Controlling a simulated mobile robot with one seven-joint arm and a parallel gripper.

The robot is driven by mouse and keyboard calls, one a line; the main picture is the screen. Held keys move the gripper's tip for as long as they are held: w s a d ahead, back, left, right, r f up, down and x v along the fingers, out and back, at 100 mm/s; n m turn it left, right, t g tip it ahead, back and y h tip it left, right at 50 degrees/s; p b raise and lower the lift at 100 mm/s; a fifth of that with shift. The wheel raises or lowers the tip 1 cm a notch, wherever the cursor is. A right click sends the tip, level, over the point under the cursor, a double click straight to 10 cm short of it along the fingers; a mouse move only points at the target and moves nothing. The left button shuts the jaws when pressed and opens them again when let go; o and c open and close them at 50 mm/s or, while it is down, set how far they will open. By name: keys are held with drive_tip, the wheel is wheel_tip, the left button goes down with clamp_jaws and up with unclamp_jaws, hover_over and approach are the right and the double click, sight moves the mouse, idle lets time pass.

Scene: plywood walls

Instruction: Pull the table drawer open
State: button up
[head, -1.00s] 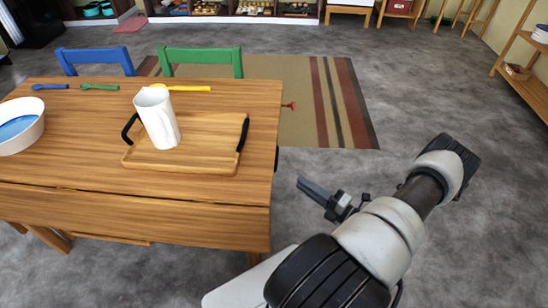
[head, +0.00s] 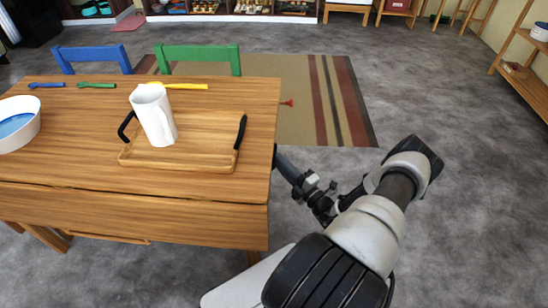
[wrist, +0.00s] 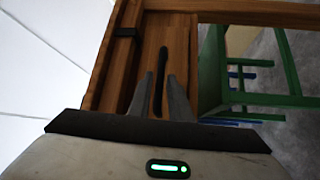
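The wooden table (head: 60,160) stands at the left in the head view. The wrist view shows its wooden end face (wrist: 146,50) with a long dark drawer handle (wrist: 163,62). My gripper (wrist: 163,82) points at this face, its two fingers apart, one on each side of the handle's lower part. I cannot tell whether either finger touches the handle. In the head view my gripper (head: 281,160) is at the table's right edge, its tips partly hidden there. The drawer's seams are not clear, and I see no gap showing it open.
A wooden tray (head: 205,160) with black handles and a white pitcher (head: 153,113) stand on the table. A bowl (head: 30,125) is at the left. Blue (head: 90,56) and green (head: 200,55) chairs stand behind.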

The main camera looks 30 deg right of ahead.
drive_tip(key=shift+w+a+r, duration=0.15)
drive_tip(key=shift+w, duration=0.9)
drive_tip(key=shift+w+a+r, duration=0.15)
drive_tip(key=shift+w, duration=0.85)
clamp_jaws()
